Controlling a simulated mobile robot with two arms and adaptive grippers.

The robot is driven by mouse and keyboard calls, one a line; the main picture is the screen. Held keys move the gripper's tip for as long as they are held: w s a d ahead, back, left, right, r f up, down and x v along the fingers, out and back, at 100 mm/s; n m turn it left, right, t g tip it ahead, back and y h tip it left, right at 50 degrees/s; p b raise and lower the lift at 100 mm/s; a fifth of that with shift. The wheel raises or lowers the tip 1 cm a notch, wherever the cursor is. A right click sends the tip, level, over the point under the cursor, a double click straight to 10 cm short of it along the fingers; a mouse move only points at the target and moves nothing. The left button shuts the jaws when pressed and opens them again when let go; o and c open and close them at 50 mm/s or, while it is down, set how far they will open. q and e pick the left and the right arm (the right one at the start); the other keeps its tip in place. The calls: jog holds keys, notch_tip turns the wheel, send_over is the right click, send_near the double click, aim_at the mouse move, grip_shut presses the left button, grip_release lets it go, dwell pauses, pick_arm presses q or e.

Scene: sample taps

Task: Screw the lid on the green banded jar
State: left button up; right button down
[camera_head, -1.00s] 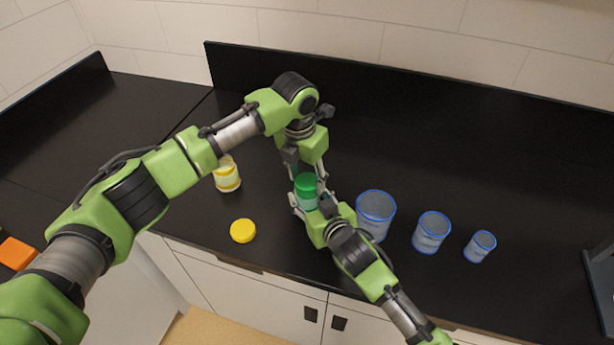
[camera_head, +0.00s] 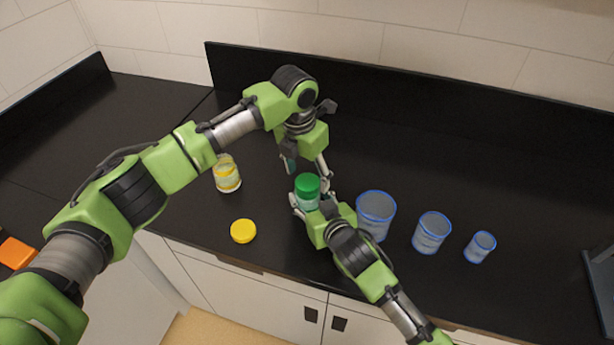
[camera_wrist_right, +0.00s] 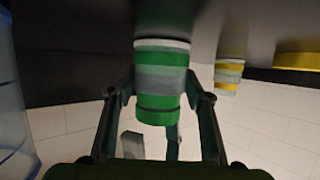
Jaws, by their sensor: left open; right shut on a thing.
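The green banded jar (camera_head: 307,203) stands upright near the counter's front, with a green lid (camera_head: 307,184) sitting on its top. I cannot tell how tight the lid is. My right gripper (camera_head: 312,205) is shut around the jar's body. In the right wrist view, which is upside down, the jar (camera_wrist_right: 161,76) is between my right fingers (camera_wrist_right: 160,100) and the lid (camera_wrist_right: 157,111) shows below its clear body. My left gripper (camera_head: 306,166) is open just above and behind the lid, its fingers spread apart and holding nothing.
A yellow banded jar (camera_head: 227,178) stands open to the left, and a yellow lid (camera_head: 242,231) lies near the front edge.

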pick_arm(q)
jog(key=shift+r, duration=1.6)
jog(key=shift+c, duration=0.4)
